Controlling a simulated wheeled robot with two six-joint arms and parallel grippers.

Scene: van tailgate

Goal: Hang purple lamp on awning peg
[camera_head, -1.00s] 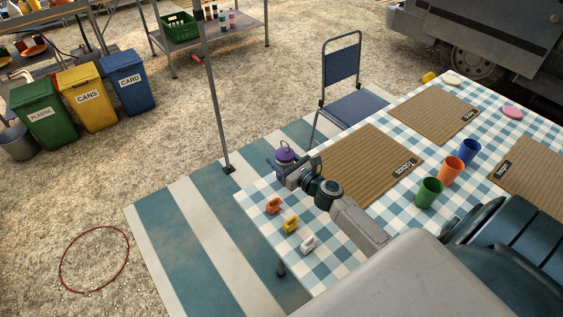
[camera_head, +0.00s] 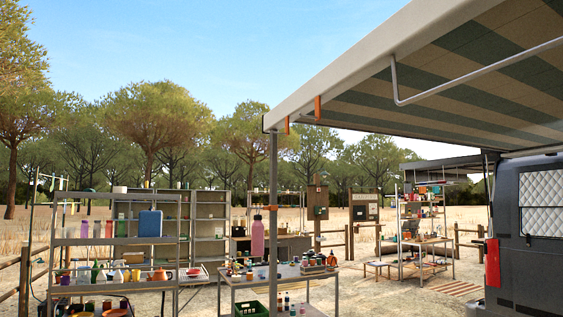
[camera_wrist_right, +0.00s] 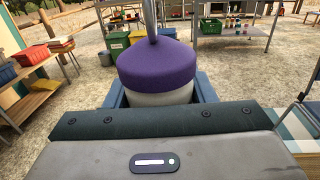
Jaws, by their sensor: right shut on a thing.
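The purple lamp (camera_wrist_right: 157,66) fills the upper middle of the right wrist view, with a purple top, a pale body and a grey handle loop rising from it. My right gripper (camera_wrist_right: 160,96) is shut on it, with a blue finger on each side of the body. The lamp's lower part is hidden behind the gripper. In the head view, the awning (camera_head: 455,82) spreads at the upper right. Two small orange peg-like pieces hang at its front edge, one near the corner post (camera_head: 286,125) and one further right (camera_head: 317,108). Neither gripper shows in the head view.
A grey post (camera_head: 273,200) holds up the awning corner. A pale bent rail (camera_head: 470,76) hangs under the awning. The dark van (camera_head: 530,240) stands at right. Shelves (camera_head: 120,241) and a table (camera_head: 285,272) with bottles stand beyond. Coloured bins (camera_wrist_right: 118,42) show behind the lamp.

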